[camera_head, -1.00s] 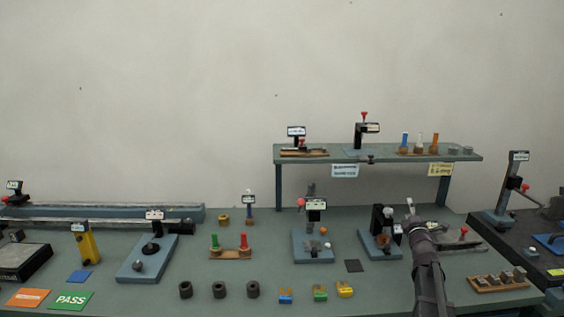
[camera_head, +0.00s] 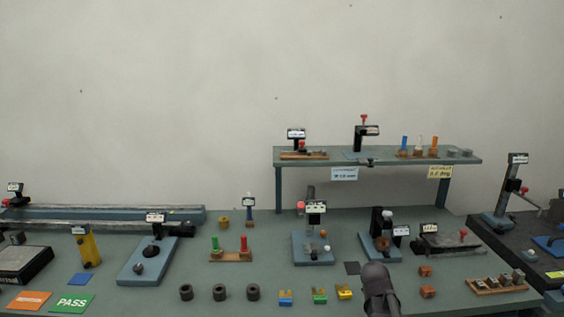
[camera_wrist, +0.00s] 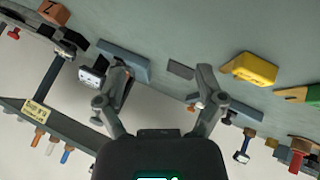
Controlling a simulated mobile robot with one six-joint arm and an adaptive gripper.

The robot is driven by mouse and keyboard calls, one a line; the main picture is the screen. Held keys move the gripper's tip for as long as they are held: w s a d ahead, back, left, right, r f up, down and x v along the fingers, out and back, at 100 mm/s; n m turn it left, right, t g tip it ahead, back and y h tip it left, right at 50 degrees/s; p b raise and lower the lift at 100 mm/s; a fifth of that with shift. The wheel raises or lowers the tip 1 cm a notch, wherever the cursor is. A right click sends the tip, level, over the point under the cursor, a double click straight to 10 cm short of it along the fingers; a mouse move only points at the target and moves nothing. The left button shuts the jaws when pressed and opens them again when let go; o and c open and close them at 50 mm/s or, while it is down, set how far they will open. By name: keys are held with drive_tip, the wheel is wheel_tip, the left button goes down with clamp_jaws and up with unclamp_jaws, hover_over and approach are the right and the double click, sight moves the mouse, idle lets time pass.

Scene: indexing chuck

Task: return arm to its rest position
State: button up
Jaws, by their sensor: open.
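My gripper (camera_wrist: 160,86) shows in the wrist view with its two grey fingers spread apart and nothing between them. In the head view a dark rounded part of my arm (camera_head: 379,290) rises from the bottom edge, right of centre; the fingertips cannot be made out there. A blue-based fixture with a black column and a brown round part (camera_head: 380,243) stands just behind the arm on the bench. The wrist view looks at the bench upside down, and the gripper touches nothing that I can see.
Two brown cubes (camera_head: 426,271) lie right of my arm, one in front of the other. A yellow block (camera_head: 344,292) is close on its left; it also shows in the wrist view (camera_wrist: 254,69).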

drive_tip(key=s+a+f+g, duration=0.1)
drive_tip(key=s+a, duration=0.1)
drive_tip(key=s+a+f+m+g+y, duration=0.1)
drive_tip(key=s+a, duration=0.1)
drive_tip(key=s, duration=0.1)
drive_tip(key=s+a+f+g+y, duration=0.1)
drive_tip(key=s+a, duration=0.1)
drive_tip(key=s, duration=0.1)
drive_tip(key=shift+s+a+m+g, duration=0.15)
drive_tip(key=shift+a+m+g, duration=0.15)
drive_tip(key=shift+a+m, duration=0.1)
drive_tip(key=s+a+m+g+y, duration=0.1)
drive_tip(key=s+a+g, duration=0.2)
drive_tip(key=s+a, duration=0.2)
drive_tip(key=s, duration=0.3)
drive_tip(key=shift+a+f+y, duration=0.35)
drive_tip(key=shift+y, duration=0.05)
